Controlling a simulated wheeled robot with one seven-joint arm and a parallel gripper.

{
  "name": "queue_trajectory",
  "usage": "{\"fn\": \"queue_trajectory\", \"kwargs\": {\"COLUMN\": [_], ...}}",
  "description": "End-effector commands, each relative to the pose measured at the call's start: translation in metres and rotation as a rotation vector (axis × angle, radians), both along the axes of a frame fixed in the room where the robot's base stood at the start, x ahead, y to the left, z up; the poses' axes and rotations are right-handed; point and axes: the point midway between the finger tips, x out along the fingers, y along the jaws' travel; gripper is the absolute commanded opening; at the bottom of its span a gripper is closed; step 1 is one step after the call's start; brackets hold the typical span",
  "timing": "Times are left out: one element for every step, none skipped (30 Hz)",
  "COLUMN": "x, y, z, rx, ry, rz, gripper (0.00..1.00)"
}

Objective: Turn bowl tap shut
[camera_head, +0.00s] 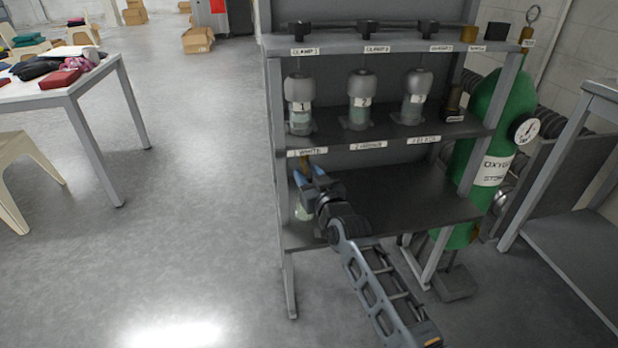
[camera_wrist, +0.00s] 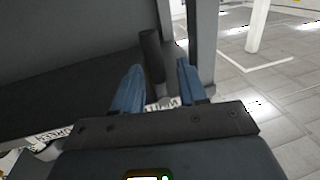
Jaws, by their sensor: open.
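A dark upright cylinder (camera_wrist: 151,55) stands beyond the fingers in the wrist view.
Several bottles (camera_head: 300,103) stand on the rack's middle shelf above my gripper. Rack posts (camera_head: 277,130) are close on the left. A green oxygen cylinder (camera_head: 487,160) with a gauge stands at right. A white table (camera_head: 60,92) is far left; the floor between is clear.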

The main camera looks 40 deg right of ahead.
Motion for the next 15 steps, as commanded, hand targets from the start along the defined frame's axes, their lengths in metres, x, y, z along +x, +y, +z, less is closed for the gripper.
{"fn": "queue_trajectory", "kwargs": {"x": [0.0001, 0.0001, 0.0, 0.0, -0.0001, -0.0001, -0.0001, -0.0002, -0.0002, -0.0002, -0.0002, -0.0001, -0.0003, -0.0003, -0.0003], "y": [0.0, 0.0, 0.0, 0.0, 0.0, 0.0, 0.0, 0.0001, 0.0001, 0.0001, 0.0001, 0.0002, 0.0001, 0.0001, 0.0001], "z": [-0.0002, -0.0002, -0.0001, -0.0001, -0.0001, -0.0001, -0.0001, -0.0001, -0.0001, -0.0002, -0.0001, -0.0001, -0.0001, -0.0002, -0.0002], "rx": [0.0, 0.0, 0.0, 0.0, 0.0, 0.0, 0.0, 0.0, 0.0, 0.0, 0.0, 0.0, 0.0, 0.0, 0.0], "ry": [0.001, 0.001, 0.001, 0.001, 0.001, 0.0, 0.0, 0.0, 0.0, 0.0, 0.0, 0.0, 0.0, 0.0, 0.0], "rz": [0.0, 0.0, 0.0, 0.0, 0.0, 0.0, 0.0, 0.0, 0.0, 0.0, 0.0, 0.0, 0.0, 0.0, 0.0], "gripper": [0.42, 0.42, 0.42, 0.42, 0.42, 0.4, 0.37, 0.34, 0.3, 0.28, 0.25, 0.21, 0.18, 0.15, 0.11]}}
